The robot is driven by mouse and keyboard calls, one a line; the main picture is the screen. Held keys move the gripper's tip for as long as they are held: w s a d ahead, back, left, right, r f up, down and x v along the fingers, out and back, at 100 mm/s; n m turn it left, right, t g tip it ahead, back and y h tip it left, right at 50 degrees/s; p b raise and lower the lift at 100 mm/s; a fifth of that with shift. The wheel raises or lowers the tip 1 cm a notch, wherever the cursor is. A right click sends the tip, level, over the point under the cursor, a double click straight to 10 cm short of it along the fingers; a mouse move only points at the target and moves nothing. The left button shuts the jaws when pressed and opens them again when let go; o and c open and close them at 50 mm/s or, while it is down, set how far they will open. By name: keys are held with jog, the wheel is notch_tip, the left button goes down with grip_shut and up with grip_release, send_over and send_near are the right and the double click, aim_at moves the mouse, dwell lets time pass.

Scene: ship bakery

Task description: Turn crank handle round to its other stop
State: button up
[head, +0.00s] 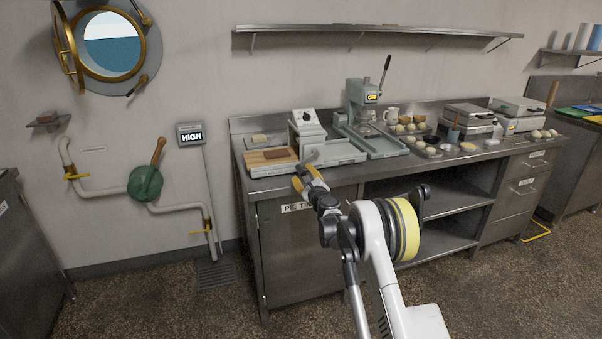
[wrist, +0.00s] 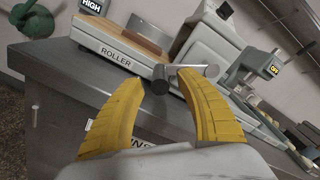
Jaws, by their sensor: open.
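The crank handle (wrist: 190,68) is on the front of the grey dough roller, which carries the label ROLLER. In the wrist view it has a pale metal arm lying sideways and a dark grip (wrist: 159,77) at its left end, pointing toward me. My gripper (wrist: 168,78) is open, with its two yellow fingers on either side of the dark grip. I cannot tell whether either finger touches it. In the head view my gripper (head: 308,178) is at the front of the roller (head: 308,132), and the crank is small and partly hidden there.
The roller stands on a steel counter (head: 262,184) with a wooden board (head: 264,158) at its left. A grey press (head: 361,100) stands to the right, with bowls and waffle-iron-like appliances (head: 470,114) beyond. A wall shelf (head: 380,32) hangs above. The floor (head: 160,290) at left is clear.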

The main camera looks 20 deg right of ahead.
jog(key=s, duration=0.9)
jog(key=shift+s+d, duration=0.15)
jog(key=shift+s, duration=0.15)
jog(key=shift+r, duration=0.1)
jog(key=s+d+r+m+h, duration=0.1)
jog(key=s+r+m+h, duration=0.1)
jog(key=s+r+m, duration=0.4)
jog(key=s+d+r+m+h, duration=0.1)
jog(key=r+m+h, duration=0.1)
jog(key=r+m, duration=0.65)
jog(key=s+r+m+g+h, duration=0.2)
jog(key=s+r+m+g, duration=0.25)
jog(key=s+m, duration=0.6)
jog(key=s+a+f+m+g+y, duration=0.1)
jog(key=s+a+f+m, duration=0.3)
jog(key=s, duration=0.7)
jog(key=s+a+f+m+g+y, duration=0.2)
jog(key=s+a+f+m+g, duration=0.1)
jog(key=s+m, duration=0.6)
jog(key=s+a+f+m+g+y, duration=0.2)
jog(key=s+a+f+m, duration=0.3)
jog(key=s, duration=1)
jog(key=shift+s+a+m, duration=0.2)
jog(key=shift+a+m, duration=0.35)
jog(key=shift+m, duration=0.25)
